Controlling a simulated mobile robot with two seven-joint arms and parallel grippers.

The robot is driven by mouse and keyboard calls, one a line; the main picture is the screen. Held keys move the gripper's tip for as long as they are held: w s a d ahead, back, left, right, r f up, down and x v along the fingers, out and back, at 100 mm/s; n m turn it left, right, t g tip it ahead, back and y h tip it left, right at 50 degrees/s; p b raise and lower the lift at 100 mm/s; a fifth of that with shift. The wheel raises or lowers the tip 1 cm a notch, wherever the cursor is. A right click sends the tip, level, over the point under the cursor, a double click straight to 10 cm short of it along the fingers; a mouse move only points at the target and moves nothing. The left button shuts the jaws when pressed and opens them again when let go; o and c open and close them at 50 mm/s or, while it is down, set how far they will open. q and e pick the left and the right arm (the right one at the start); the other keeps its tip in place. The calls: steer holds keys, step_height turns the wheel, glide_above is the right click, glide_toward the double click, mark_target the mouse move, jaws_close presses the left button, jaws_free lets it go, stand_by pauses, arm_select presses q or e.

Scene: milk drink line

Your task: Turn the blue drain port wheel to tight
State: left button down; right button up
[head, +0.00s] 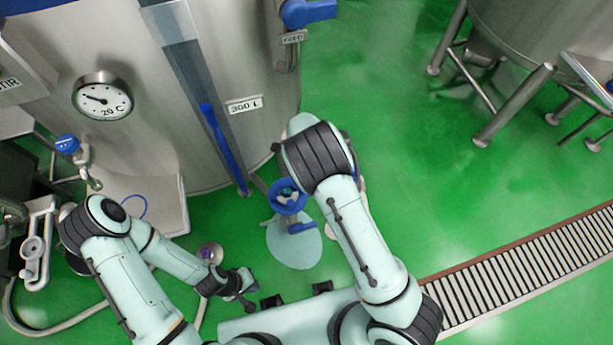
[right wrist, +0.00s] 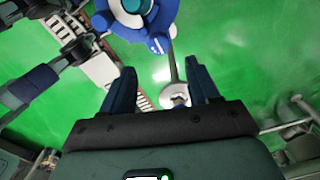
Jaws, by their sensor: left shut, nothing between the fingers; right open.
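The blue wheel (head: 287,197) is low in front of the steel tank in the head view, a round rim with a hub. A blue lever-like part (head: 301,228) sits just below it. In the right wrist view, a blue and white round part (right wrist: 165,12), apparently the wheel, is at the top edge and cut off. My right gripper (right wrist: 161,70) is open, its fingers apart and empty, short of that part. In the head view my right arm hides this gripper. My left gripper (head: 246,296) is shut and empty, low and left of the wheel.
The steel tank (head: 225,150) with a dial gauge (head: 103,96) fills the left back. A small blue-topped valve (head: 67,144) is at the left. A floor grate (head: 520,270) runs at the right. Green floor (head: 400,170) is open between the tank and another steel vessel (head: 545,35).

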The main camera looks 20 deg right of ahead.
arm_select(q)
steer(key=shift+w+r, duration=0.35)
steer(key=shift+r, duration=0.05)
arm_select(e)
step_height(320, 180, up, 6)
steer(key=shift+f, duration=0.2)
steer(key=shift+f, duration=0.1)
